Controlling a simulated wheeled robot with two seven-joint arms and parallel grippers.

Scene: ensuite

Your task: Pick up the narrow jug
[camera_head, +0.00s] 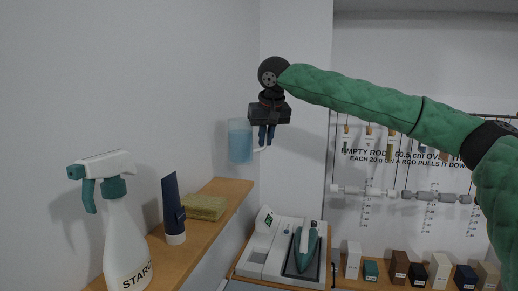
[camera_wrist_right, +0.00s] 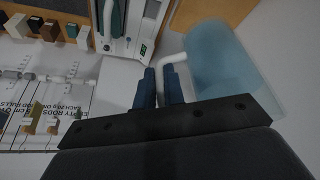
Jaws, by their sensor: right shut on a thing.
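The narrow jug (camera_head: 240,142) is a translucent blue cylinder with a white handle. It is upright and appears to be in the air above the far end of the wooden shelf (camera_head: 221,196). My right gripper (camera_head: 267,140) points down to the right of the jug, shut on its handle. In the right wrist view the jug (camera_wrist_right: 224,58) lies right of the blue fingers (camera_wrist_right: 160,88), and its white handle runs between them. My left gripper is not in view.
A starch spray bottle (camera_head: 124,240), a dark blue tube (camera_head: 172,208) and a yellow sponge (camera_head: 204,207) stand along the shelf. Below are a white station with a green iron (camera_head: 306,248) and several small blocks (camera_head: 399,267). A wall rises close on the left.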

